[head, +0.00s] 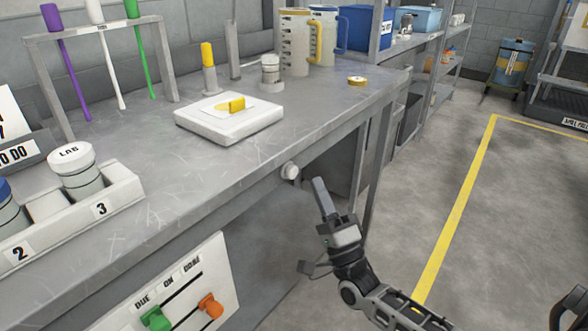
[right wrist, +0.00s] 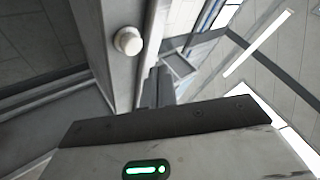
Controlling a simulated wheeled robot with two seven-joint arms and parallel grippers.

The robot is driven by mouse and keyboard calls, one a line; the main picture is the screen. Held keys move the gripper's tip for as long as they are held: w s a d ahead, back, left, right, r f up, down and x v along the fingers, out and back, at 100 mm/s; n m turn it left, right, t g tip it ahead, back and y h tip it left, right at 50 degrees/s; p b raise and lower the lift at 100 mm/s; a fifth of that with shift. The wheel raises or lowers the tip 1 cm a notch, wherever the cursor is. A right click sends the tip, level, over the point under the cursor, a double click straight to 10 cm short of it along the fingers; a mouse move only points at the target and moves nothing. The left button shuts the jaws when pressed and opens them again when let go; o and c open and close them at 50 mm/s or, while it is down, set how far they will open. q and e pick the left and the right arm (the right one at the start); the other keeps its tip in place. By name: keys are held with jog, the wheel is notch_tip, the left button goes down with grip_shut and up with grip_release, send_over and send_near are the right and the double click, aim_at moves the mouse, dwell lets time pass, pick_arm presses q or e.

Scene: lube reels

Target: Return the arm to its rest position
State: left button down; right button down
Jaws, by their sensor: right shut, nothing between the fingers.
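My right gripper (head: 323,197) is in front of the workbench, just below and right of a round white knob (head: 290,171) on the bench's front edge. Its fingers are together and hold nothing. In the right wrist view the shut fingers (right wrist: 158,88) point away from the camera, and the knob (right wrist: 128,41) is up and left of them, apart from them. My left gripper does not show in either view.
The grey bench (head: 160,185) carries a white pad (head: 230,122) with a yellow piece, a rack of coloured sticks (head: 95,25), jugs (head: 294,45) and a LAB jar (head: 75,170). A slider panel (head: 190,285) is on its front. The floor (head: 480,220) at right is clear.

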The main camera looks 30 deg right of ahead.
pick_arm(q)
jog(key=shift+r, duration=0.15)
pick_arm(e)
jog(key=shift+s+d, duration=0.15)
jog(key=shift+s, duration=0.25)
